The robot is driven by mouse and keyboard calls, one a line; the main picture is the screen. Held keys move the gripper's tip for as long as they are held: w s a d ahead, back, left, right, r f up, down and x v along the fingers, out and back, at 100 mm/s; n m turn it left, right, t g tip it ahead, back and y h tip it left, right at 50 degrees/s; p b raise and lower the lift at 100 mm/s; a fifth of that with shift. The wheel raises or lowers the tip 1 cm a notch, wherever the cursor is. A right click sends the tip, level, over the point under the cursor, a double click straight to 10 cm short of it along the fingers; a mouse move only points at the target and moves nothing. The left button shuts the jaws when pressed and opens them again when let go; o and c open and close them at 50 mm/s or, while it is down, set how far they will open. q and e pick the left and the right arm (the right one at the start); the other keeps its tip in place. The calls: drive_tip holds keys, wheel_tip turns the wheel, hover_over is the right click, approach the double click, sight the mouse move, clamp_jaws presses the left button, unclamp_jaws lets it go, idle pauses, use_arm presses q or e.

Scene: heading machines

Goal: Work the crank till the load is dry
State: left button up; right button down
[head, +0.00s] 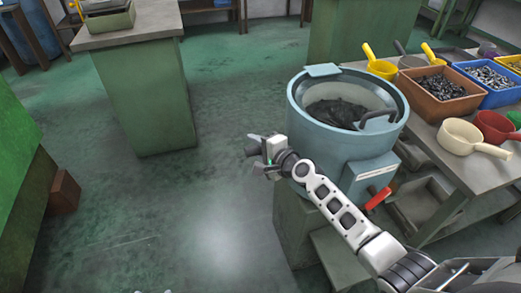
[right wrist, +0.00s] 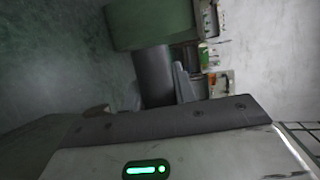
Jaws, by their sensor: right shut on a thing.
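The blue-grey drum machine (head: 330,140) stands right of centre in the head view. Its open top shows a load of dark parts (head: 335,113). My right gripper (head: 259,155) is at the drum's left side and is shut on a small grey piece, apparently the crank's grip; the gripper hides most of it. In the right wrist view a dark grey cylinder (right wrist: 153,76) shows beyond the gripper body. A red handle (head: 378,198) sticks out low on the drum's front right, apart from the gripper.
A table on the right holds a brown bin (head: 438,92) and a blue bin (head: 490,82) of small metal parts, a cream scoop (head: 461,137) and a red scoop (head: 495,126). A green cabinet (head: 145,100) stands at the back left. The floor left of the drum is clear.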

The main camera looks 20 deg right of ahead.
use_arm(q)
drive_tip(key=shift+s, duration=0.1)
use_arm(e)
drive_tip(key=shift+w+f+g, duration=0.1)
drive_tip(key=shift+w+g, duration=0.3)
drive_tip(key=shift+w, duration=0.05)
use_arm(q)
drive_tip(key=shift+d+r+p, duration=0.15)
drive_tip(key=shift+d+p, duration=0.1)
drive_tip(key=shift+p, duration=0.1)
use_arm(e)
drive_tip(key=shift+f, duration=0.15)
drive_tip(key=shift+a+g, duration=0.1)
drive_tip(key=shift+g, duration=0.2)
idle(0.7)
drive_tip(key=c, duration=1.1)
unclamp_jaws()
use_arm(q)
drive_tip(key=shift+a, duration=0.1)
use_arm(e)
drive_tip(key=shift+w, duration=0.15)
use_arm(q)
drive_tip(key=shift+a+r+p, duration=0.15)
drive_tip(key=shift+r+p, duration=0.5)
drive_tip(key=shift+p, duration=0.7)
use_arm(e)
drive_tip(key=shift+v, duration=8.05)
